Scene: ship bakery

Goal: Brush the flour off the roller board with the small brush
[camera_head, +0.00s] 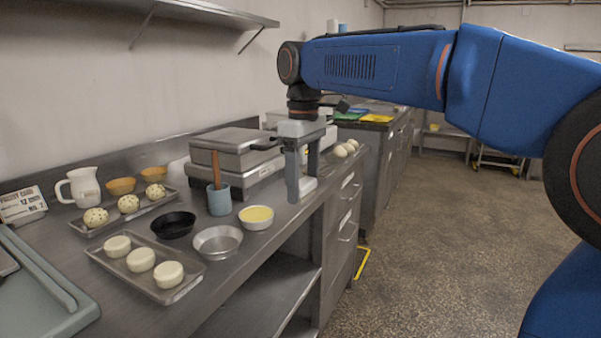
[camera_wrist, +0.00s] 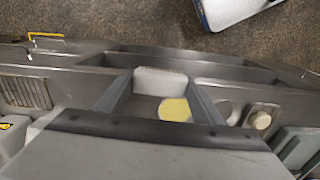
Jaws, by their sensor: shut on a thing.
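My gripper (camera_head: 301,190) points down over the counter's front edge, right of the bowl of yellow liquid. It is shut on a pale, block-shaped thing (camera_head: 307,186), which also shows between the fingers in the wrist view (camera_wrist: 160,82). I cannot tell whether this is the small brush. A brown-handled tool (camera_head: 216,168) stands in a blue-grey cup (camera_head: 219,202); its lower end is hidden. A grey-green board (camera_head: 62,318) with a raised edge, possibly the roller board, lies at the lower left, cut off by the frame. No flour can be made out on it.
A tray (camera_head: 185,290) with three dough rounds, a black bowl (camera_head: 173,225), an empty tin (camera_head: 218,241) and the yellow-liquid bowl (camera_head: 257,217) stand between the board and my gripper. A hinged press (camera_head: 235,149) stands behind. Open floor (camera_head: 440,250) lies to the right.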

